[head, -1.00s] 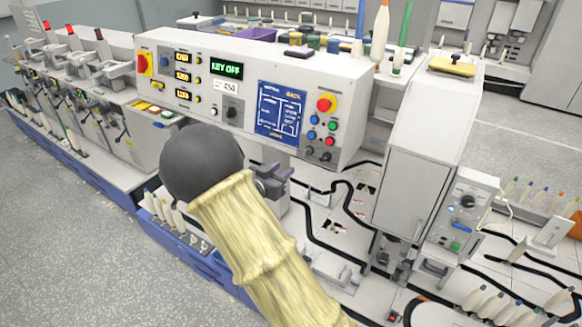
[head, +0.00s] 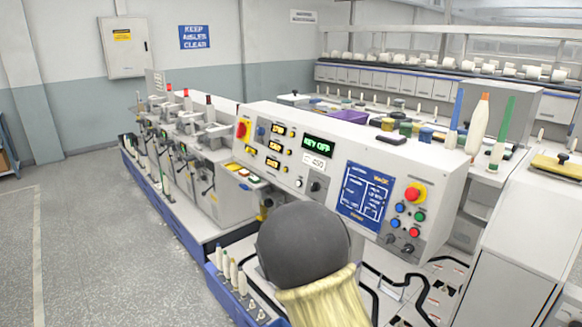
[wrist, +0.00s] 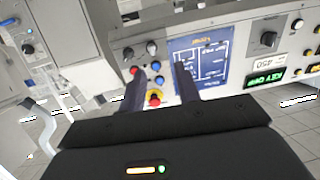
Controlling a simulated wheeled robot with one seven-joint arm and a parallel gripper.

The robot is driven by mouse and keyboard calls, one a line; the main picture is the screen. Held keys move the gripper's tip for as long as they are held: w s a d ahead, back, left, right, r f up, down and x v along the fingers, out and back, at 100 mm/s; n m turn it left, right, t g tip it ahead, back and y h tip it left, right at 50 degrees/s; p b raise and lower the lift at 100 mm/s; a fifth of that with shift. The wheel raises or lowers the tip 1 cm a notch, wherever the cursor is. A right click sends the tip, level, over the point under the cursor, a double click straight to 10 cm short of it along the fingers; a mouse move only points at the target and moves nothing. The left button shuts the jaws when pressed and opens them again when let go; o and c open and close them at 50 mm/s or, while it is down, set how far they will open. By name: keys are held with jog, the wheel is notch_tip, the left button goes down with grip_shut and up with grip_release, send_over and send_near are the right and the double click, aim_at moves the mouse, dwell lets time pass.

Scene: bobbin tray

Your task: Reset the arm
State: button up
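My gripper (wrist: 160,68) shows in the wrist view as two dark fingers. They stand apart with nothing held between them, so it is open. Beyond the fingers is the control panel (wrist: 215,55), which appears upside down, with its blue diagram, knobs and a red-and-yellow stop button (wrist: 154,98). The button shows through the gap; I cannot tell the distance to it. In the head view my arm, with a dark round joint and a yellowish sleeve, rises from the bottom edge in front of the machine. The gripper is hidden in that view.
The panel (head: 330,150) reads KEY OFF. A purple tray (head: 347,116) lies behind. A row of machine units (head: 185,140) runs left. The floor aisle (head: 80,240) is clear.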

jog(key=s+a+f+n+g+y, duration=0.1)
jog(key=s+n+g+y, duration=0.3)
jog(key=s, duration=0.8)
jog(key=s+a+f+n+g+y, duration=0.1)
jog(key=s+n+y, duration=0.4)
jog(key=s, duration=0.7)
jog(key=f+g+y, duration=0.1)
jog(key=g, duration=0.1)
jog(key=shift+f+g+y, duration=0.2)
jog(key=shift+g+y, duration=0.2)
jog(key=shift+w+a, duration=0.1)
